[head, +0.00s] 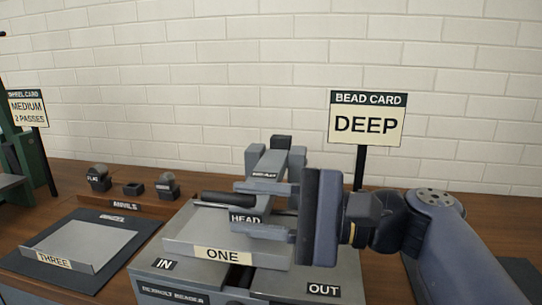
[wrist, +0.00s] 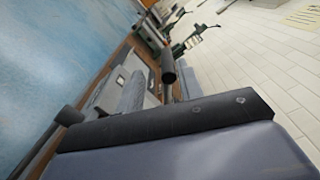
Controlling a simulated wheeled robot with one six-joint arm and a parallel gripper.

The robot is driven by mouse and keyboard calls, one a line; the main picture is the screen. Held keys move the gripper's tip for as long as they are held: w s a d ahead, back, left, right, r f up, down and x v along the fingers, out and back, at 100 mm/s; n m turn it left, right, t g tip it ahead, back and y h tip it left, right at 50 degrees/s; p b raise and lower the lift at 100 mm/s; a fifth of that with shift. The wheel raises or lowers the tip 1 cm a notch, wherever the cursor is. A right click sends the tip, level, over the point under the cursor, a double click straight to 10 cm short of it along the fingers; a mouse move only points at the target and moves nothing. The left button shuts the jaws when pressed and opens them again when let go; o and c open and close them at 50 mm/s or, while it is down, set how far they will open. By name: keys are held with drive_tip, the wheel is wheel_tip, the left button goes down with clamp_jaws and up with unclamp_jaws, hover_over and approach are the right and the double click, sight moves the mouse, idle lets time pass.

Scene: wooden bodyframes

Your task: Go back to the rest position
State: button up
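My gripper (head: 265,211) is in front of the grey bead machine (head: 310,285), right of centre in the head view. Its dark palm faces left, and its two fingers stand apart, one above the other, with no held object visible between them. Behind the fingers is the machine's part marked HEAD, partly hidden. In the wrist view the dark palm edge fills the bottom, and two finger rods stand wide apart. No marker for a rest position is visible.
A grey panel marked ONE (head: 180,238) lies on the machine near my fingers. A panel marked THREE (head: 85,240) lies on a dark mat at left. Small anvils (head: 133,189) stand behind it. The DEEP bead card (head: 366,120) stands on a post behind my arm, before a white brick wall.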

sight(203, 193)
drive_tip(key=shift+w+a, duration=0.15)
drive_tip(key=shift+a, duration=0.65)
drive_tip(key=shift+w+a, duration=0.15)
drive_tip(key=shift+a, duration=0.6)
drive_tip(key=shift+d, duration=0.2)
drive_tip(key=shift+s+d+p, duration=0.8)
drive_tip(key=shift+s+d, duration=0.2)
drive_tip(key=shift+d, duration=4.15)
drive_tip(key=a, duration=0.3)
drive_tip(key=w+a+b, duration=0.1)
drive_tip(key=a, duration=0.3)
drive_tip(key=w+a+b, duration=0.1)
drive_tip(key=a, duration=0.2)
drive_tip(key=shift+a, duration=0.4)
drive_tip(key=shift+w+r+p, duration=0.1)
drive_tip(key=shift+r+p, duration=0.55)
drive_tip(key=shift+w+d+r+m+p, duration=0.15)
drive_tip(key=shift+r+m+p, duration=0.15)
drive_tip(key=shift+r+p, duration=0.15)
